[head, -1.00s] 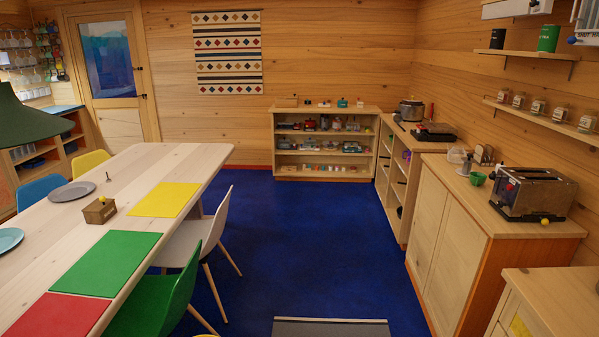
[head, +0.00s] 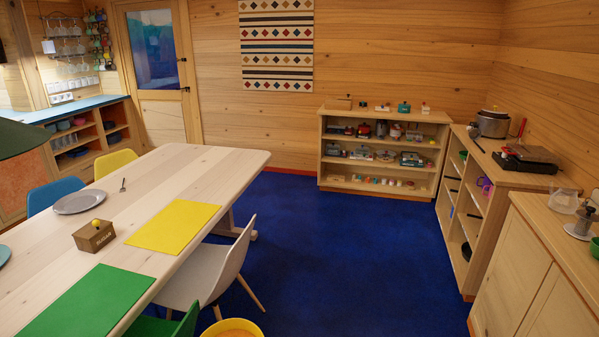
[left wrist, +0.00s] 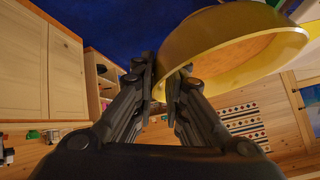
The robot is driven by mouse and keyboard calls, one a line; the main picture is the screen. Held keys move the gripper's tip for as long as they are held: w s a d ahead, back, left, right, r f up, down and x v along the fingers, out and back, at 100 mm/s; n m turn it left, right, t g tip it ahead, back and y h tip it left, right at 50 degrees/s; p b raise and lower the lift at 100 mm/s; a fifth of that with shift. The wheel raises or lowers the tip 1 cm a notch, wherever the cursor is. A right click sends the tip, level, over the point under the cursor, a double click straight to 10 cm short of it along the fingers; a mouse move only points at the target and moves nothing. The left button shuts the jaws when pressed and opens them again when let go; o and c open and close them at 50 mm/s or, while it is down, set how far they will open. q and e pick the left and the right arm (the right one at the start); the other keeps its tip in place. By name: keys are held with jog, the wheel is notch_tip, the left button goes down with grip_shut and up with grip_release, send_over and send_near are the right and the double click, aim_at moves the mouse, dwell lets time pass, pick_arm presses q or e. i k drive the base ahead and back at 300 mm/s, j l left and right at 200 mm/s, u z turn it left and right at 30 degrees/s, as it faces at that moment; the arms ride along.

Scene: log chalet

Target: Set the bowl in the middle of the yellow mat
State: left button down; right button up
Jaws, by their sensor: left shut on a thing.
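The yellow mat (head: 173,227) lies flat and bare on the long wooden table, between the sugar box and the table's right side. A yellow bowl (head: 232,328) shows at the bottom edge of the head view, lower right of the mat and apart from the table; only its upper part is in frame. In the left wrist view my left gripper (left wrist: 165,80) is shut on the rim of the bowl (left wrist: 235,45). My left gripper is hidden in the head view. My right gripper is in neither view.
A small wooden sugar box (head: 94,236) stands just left of the mat. A grey plate (head: 80,202) and a fork (head: 123,185) lie farther back. A green mat (head: 86,303) lies nearer. A white chair (head: 215,268) stands at the table's right side, between bowl and mat.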

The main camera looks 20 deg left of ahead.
aim_at(176, 222)
jog(key=i, duration=1.5)
jog(key=i+u, duration=0.3)
jog(key=i, duration=0.2)
jog(key=i+u, duration=0.35)
jog(key=i+l+u, duration=0.3)
jog(key=i, duration=0.25)
jog(key=i+u, duration=0.25)
jog(key=u, duration=0.15)
jog(key=i+u, duration=0.25)
jog(key=u, duration=0.15)
jog(key=i+l+u, duration=0.15)
jog(key=u, duration=0.2)
jog(key=i+l+u, duration=0.2)
jog(key=i+u, duration=0.2)
jog(key=k, duration=0.05)
